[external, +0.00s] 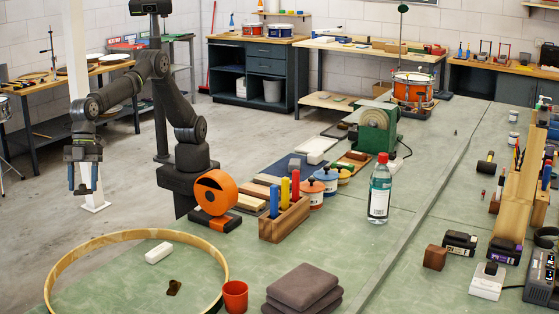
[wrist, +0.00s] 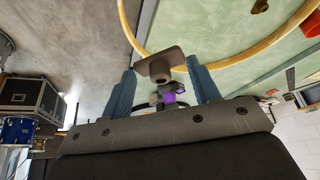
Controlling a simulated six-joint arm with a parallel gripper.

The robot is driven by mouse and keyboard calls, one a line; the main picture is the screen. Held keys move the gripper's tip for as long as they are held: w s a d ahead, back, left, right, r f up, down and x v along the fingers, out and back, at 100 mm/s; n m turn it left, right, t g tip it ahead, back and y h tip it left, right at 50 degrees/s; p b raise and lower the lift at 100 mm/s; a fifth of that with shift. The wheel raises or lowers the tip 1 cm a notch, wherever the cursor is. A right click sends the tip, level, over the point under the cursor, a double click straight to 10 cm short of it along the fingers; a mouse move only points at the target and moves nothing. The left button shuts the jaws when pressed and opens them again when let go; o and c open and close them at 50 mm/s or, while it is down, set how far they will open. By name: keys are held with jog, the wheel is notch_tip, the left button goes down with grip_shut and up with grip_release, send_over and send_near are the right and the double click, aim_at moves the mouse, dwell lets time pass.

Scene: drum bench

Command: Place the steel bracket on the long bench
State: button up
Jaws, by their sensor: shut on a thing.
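My gripper (external: 83,180) hangs at the left, over the floor beyond the bench's left edge. In the wrist view its two blue fingers (wrist: 160,85) stand on either side of a grey-brown piece with a flat plate and a short stub, which looks like the steel bracket (wrist: 160,66). The gripper is shut on it and holds it in the air. The long bench (external: 385,262) has a green top and runs from the near left to the back right.
A wooden hoop (external: 222,262) lies at the bench's near left, around a white block (external: 158,252) and a small dark brown piece (external: 174,287). A red cup (external: 235,296), folded cloths (external: 303,288), a bottle (external: 380,190) and an orange tape dispenser (external: 213,192) stand nearby.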

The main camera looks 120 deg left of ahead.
notch_tip(320, 180, down, 11)
send_over(118, 275)
jog(key=a, duration=0.1)
jog(key=f, duration=0.7)
jog(key=shift+s+f, duration=0.35)
jog(key=shift+s, duration=0.05)
jog(key=shift+a+f, duration=0.1)
jog(key=shift+f, duration=1.8)
jog(key=shift+f, duration=0.15)
jog(key=o, duration=1)
